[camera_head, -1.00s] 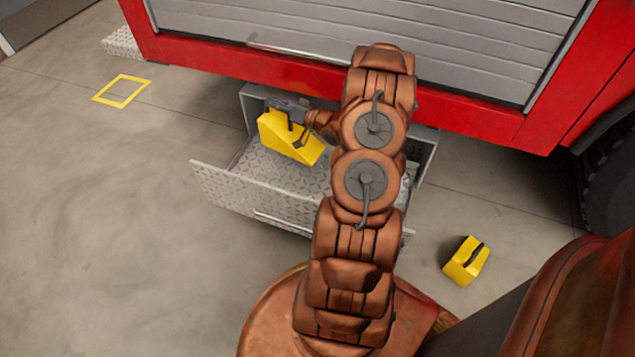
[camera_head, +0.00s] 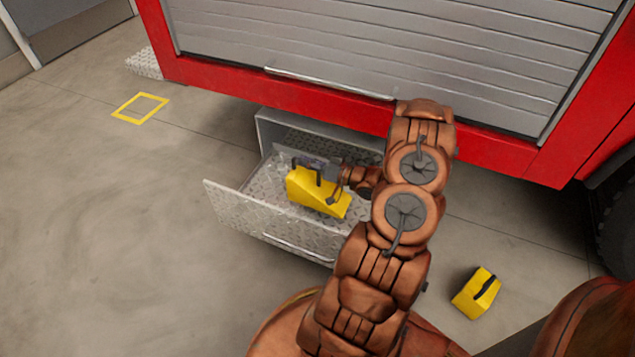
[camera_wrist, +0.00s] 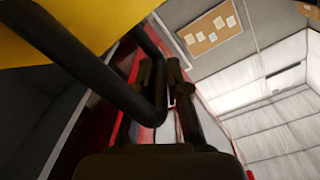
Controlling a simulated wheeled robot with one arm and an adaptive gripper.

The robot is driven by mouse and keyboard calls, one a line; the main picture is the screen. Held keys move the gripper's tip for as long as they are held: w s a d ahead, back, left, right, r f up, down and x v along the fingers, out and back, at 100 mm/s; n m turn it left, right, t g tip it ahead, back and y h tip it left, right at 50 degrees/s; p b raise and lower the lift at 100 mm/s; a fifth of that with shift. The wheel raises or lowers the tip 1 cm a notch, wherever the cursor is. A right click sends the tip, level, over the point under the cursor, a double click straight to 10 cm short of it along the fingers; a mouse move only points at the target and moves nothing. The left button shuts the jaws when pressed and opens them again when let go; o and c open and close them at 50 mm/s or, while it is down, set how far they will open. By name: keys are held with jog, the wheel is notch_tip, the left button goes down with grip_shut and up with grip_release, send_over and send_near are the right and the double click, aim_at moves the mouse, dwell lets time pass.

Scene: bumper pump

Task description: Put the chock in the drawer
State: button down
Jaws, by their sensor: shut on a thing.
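A yellow wedge-shaped chock (camera_head: 312,195) with a dark handle is over the open drawer (camera_head: 262,228), within its walls as seen in the head view. I cannot tell whether its base touches the drawer floor. My gripper (camera_head: 328,176) is shut on the chock at its handle side. In the wrist view the chock (camera_wrist: 95,15) fills the upper left, with the gripper fingers (camera_wrist: 160,85) close to the dark handle bar. A second yellow chock (camera_head: 476,293) with a black handle sits on the floor at right.
The drawer is pulled out below the red truck body (camera_head: 215,82) with its grey shutter (camera_head: 370,45). My arm covers the drawer's right side. A yellow square outline (camera_head: 140,108) is marked on the floor at left. The left floor is clear. A tyre (camera_head: 615,220) stands at right.

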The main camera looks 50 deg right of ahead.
jog(key=w+a+f+b, duration=0.1)
jog(key=w+f+b, duration=0.1)
jog(key=w, duration=0.5)
jog(key=w+a+f+b, duration=0.2)
jog(key=w+b, duration=0.1)
jog(key=w, duration=0.4)
jog(key=shift+w+f, duration=0.2)
jog(key=shift+f, duration=0.2)
jog(key=shift+a, duration=0.1)
jog(key=c, duration=1.2)
grip_release()
jog(key=shift+f, duration=0.1)
jog(key=shift+o, duration=0.2)
